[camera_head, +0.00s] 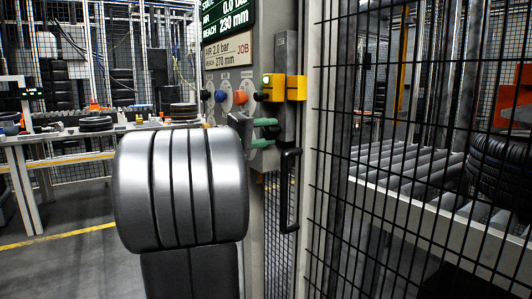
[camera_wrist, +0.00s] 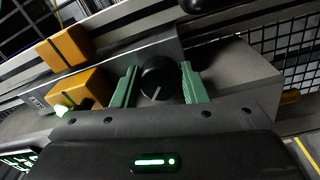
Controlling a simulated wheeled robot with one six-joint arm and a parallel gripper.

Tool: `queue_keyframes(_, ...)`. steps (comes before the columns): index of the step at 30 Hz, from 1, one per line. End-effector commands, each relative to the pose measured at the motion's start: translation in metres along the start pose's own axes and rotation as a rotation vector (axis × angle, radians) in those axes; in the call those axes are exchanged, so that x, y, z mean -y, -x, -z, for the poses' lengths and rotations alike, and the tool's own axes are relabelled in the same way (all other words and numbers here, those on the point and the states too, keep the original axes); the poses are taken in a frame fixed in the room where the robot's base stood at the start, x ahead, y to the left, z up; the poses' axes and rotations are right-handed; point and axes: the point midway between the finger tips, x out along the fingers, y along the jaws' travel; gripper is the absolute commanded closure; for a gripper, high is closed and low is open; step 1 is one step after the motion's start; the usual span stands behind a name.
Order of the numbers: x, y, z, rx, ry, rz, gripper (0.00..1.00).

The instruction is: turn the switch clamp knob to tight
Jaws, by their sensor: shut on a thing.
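In the wrist view a round black knob (camera_wrist: 160,79), with a pale pointer line on its face, sits between my gripper's two green fingers. My gripper (camera_wrist: 159,84) is shut on this knob, one finger on each side. In the head view my gripper (camera_head: 271,132) reaches to the grey post beside the panel, below the yellow blocks. There the knob is too small and hidden to make out. Any marks around the knob cannot be read.
Yellow blocks (camera_head: 284,88) with a small green light are just above my gripper. Blue and orange-red knobs (camera_head: 240,97) sit on the panel to the left. A black handle (camera_head: 288,190) hangs below. A mesh fence (camera_head: 420,215) stands close on the right.

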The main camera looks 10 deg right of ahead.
Motion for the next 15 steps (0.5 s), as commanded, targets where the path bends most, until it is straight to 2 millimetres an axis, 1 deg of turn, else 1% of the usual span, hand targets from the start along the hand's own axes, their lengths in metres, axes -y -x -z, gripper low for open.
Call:
queue_keyframes(1, 0.0083, 0.0006, -0.002, 0.001, -0.048, -0.004, 0.83)
queue_keyframes(9, 0.0066, 0.0004, -0.0011, 0.01, -0.293, -0.015, 0.83)
queue_keyframes(15, 0.0045, 0.0002, 0.0001, 0.015, -0.437, -0.022, 0.83)
